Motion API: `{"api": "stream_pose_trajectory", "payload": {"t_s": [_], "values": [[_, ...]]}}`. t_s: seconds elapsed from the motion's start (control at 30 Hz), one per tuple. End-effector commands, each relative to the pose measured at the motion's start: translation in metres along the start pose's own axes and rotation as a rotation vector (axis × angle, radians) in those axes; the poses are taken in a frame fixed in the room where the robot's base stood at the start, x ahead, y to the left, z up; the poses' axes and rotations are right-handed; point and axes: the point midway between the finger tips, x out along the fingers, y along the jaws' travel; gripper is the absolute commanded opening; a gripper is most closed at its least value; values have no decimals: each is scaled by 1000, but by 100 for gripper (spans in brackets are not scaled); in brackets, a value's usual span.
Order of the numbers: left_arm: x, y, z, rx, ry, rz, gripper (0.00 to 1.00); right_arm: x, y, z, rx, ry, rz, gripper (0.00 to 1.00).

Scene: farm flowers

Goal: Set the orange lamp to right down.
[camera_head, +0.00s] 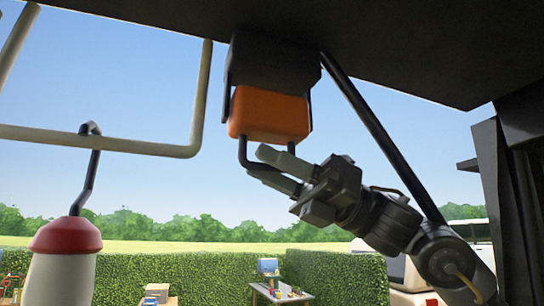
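The orange lamp (268,115) hangs under a black bracket (272,65) below the dark overhead panel, in the upper middle of the head view. A black bar handle (243,155) loops below it. My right gripper (268,165) comes in from the lower right, with its two grey fingers at the handle's lower bar. The fingers are a little apart and the bar seems to run between them. I cannot tell whether they press on it. My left gripper is not in view.
A white pipe frame (120,143) stands at the left. A red-topped white object with a black hooked rod (67,235) is at the lower left. A dark diagonal strut (385,140) runs behind my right arm. Hedges, a table (282,297) and a white vehicle lie farther off.

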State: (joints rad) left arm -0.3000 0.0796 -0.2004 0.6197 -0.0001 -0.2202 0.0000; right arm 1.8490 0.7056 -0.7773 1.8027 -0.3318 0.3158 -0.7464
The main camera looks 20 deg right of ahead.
Motion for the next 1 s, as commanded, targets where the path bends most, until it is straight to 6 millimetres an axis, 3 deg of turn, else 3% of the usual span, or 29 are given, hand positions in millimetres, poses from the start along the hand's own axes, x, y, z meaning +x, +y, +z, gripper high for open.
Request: {"api": "stream_pose_trajectory", "payload": {"t_s": [0.27, 0.53, 1.0], "values": [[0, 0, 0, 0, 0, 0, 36, 2, 0, 0, -1, 0, 0, 33], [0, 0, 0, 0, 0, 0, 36, 1, 0, 0, 0, 0, -1, 0], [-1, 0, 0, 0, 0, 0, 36, 6, 0, -2, 25, 3, 2, 0]]}}
